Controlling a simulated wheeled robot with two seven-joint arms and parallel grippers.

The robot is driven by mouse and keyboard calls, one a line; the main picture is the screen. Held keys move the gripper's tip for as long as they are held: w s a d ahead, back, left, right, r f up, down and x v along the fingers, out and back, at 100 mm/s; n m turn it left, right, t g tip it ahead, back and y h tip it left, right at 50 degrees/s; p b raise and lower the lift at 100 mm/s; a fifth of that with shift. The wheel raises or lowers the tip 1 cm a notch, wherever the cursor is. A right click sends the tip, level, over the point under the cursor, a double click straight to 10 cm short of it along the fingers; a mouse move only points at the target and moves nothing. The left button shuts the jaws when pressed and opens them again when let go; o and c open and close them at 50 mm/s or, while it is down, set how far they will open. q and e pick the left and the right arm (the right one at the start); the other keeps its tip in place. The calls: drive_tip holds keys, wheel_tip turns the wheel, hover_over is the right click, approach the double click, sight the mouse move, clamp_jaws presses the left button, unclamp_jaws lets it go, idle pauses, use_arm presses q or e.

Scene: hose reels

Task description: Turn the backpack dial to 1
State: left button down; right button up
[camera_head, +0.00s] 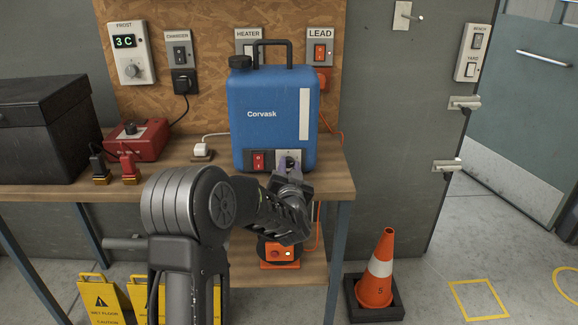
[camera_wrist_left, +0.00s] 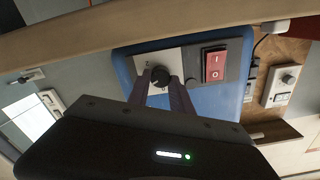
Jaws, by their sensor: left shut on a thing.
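The blue Corvask backpack (camera_head: 262,140) stands upright on the wooden workbench, with a black handle on top. Its dial (camera_head: 289,163) is a black knob on a pale plate at the lower right front, beside a red rocker switch (camera_head: 258,160). My left gripper (camera_head: 288,170) reaches up from the front and is shut on the dial. In the left wrist view the dial (camera_wrist_left: 159,76) sits between the two fingertips (camera_wrist_left: 160,84), and the red switch (camera_wrist_left: 214,65) is to its right. My right gripper is not in view.
The workbench (camera_head: 330,178) also holds a black case (camera_head: 45,130), a red box (camera_head: 138,141) and small plugs. Labelled switches line the board behind, including a FROST thermostat (camera_head: 130,55). An orange cone (camera_head: 380,270) stands on the floor at right.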

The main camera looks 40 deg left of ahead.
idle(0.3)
use_arm(q)
drive_tip(key=c, duration=1.1)
unclamp_jaws()
drive_tip(key=shift+c, duration=0.2)
drive_tip(key=v, duration=0.7)
drive_tip(key=shift+s+d, duration=0.3)
